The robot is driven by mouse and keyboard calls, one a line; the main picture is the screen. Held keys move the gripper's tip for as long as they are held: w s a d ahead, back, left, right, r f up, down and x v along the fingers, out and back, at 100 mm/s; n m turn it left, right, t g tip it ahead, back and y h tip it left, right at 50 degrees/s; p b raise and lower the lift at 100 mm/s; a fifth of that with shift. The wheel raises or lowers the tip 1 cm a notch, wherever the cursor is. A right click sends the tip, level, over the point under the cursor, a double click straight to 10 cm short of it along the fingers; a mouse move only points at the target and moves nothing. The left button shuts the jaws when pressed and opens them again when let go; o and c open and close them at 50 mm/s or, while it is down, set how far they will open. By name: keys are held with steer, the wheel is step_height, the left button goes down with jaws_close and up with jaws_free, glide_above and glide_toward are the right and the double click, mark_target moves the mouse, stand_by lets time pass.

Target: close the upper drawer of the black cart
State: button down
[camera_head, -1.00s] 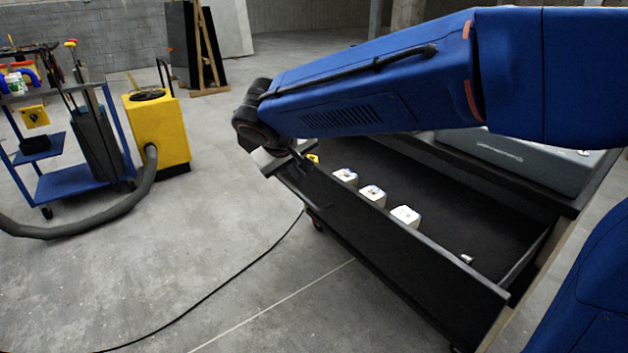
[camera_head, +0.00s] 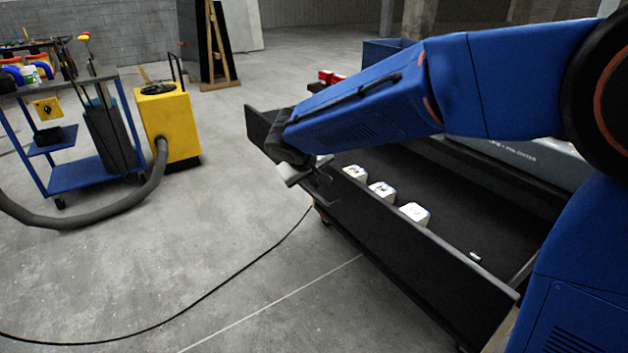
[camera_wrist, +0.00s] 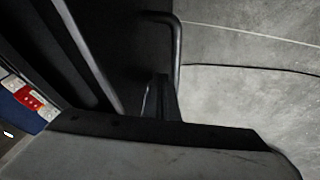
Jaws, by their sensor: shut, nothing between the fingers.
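The upper drawer (camera_head: 420,252) of the black cart is pulled out, with its black front panel facing the lower left in the head view. Several small white boxes, including one white box (camera_head: 413,213), stand in a row inside it. My gripper (camera_head: 322,190) is at the outer side of the drawer front, near its middle. The fingers are together and empty. In the wrist view, my gripper (camera_wrist: 165,95) shows beside a dark panel and a grey bar handle (camera_wrist: 177,50). I cannot tell whether the fingers touch the front.
A grey case (camera_head: 530,160) lies on the cart top, partly behind my arm. A yellow machine (camera_head: 168,125) with a grey hose and a blue trolley (camera_head: 95,170) stand at the left. A black cable (camera_head: 215,283) crosses the floor. The floor before the drawer is otherwise clear.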

steer(key=w+d, duration=0.5)
steer(key=d, duration=0.3)
steer(key=w+d, duration=0.6)
steer(key=d, duration=0.3)
steer(key=w+d, duration=0.6)
steer(key=d, duration=0.3)
steer(key=shift+w, duration=0.25)
steer(key=shift+w+d+r, duration=0.1)
steer(key=shift+w+d, duration=0.2)
steer(key=shift+d, duration=0.1)
steer(key=shift+r, duration=0.1)
